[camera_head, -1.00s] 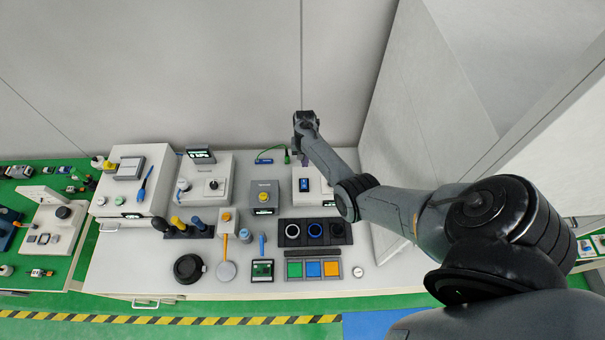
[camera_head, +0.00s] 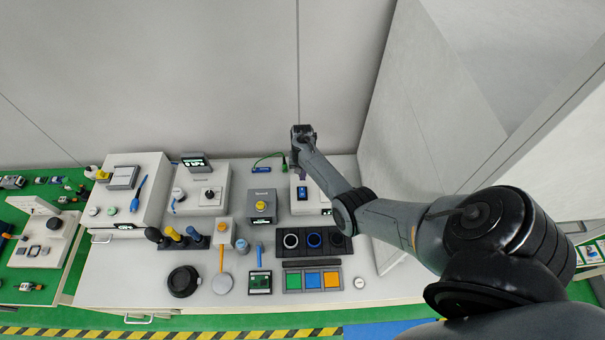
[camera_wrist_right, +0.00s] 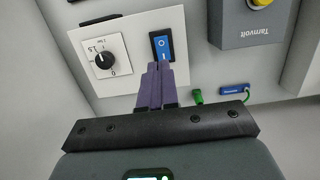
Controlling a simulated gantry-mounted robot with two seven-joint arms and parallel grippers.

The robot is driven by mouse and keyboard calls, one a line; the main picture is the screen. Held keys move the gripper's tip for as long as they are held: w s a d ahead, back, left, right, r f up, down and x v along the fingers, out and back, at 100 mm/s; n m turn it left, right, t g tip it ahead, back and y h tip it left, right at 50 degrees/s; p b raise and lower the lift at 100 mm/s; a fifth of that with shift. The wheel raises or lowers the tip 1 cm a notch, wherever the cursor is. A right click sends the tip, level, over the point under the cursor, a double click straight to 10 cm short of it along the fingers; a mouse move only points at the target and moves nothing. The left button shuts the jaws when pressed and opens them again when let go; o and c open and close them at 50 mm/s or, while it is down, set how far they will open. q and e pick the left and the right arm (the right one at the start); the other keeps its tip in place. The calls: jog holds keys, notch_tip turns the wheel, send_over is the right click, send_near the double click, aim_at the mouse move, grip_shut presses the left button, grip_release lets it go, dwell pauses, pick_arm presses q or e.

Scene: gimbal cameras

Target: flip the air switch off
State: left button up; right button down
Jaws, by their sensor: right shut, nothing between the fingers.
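The air switch is a blue rocker (camera_head: 302,192) in a dark frame on a white box, marked with a circle and a bar. In the right wrist view the blue rocker (camera_wrist_right: 162,44) is at the top centre, its lower part close to my fingertips. My right gripper (camera_wrist_right: 161,67) is shut and empty, its purple fingers side by side at the rocker's lower, bar-marked end. I cannot tell whether they touch it. In the head view the right gripper (camera_head: 302,174) is just behind the switch, partly hidden by my wrist. My left gripper is not in view.
A rotary dial (camera_wrist_right: 103,60) sits beside the switch on the same panel. A grey box with a yellow button (camera_head: 262,205) stands to the left. A green cable with a blue plug (camera_head: 262,170) lies behind. Ring buttons (camera_head: 314,240) are in front.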

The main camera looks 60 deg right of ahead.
jog(key=b, duration=0.7)
send_near(303, 196)
jog(key=f, duration=0.5)
jog(key=shift+s+a, duration=0.2)
jog(key=shift+a, duration=0.2)
jog(key=shift+s+a+f+b, duration=0.15)
jog(key=shift+f+b, duration=0.7)
jog(key=shift+b, duration=0.1)
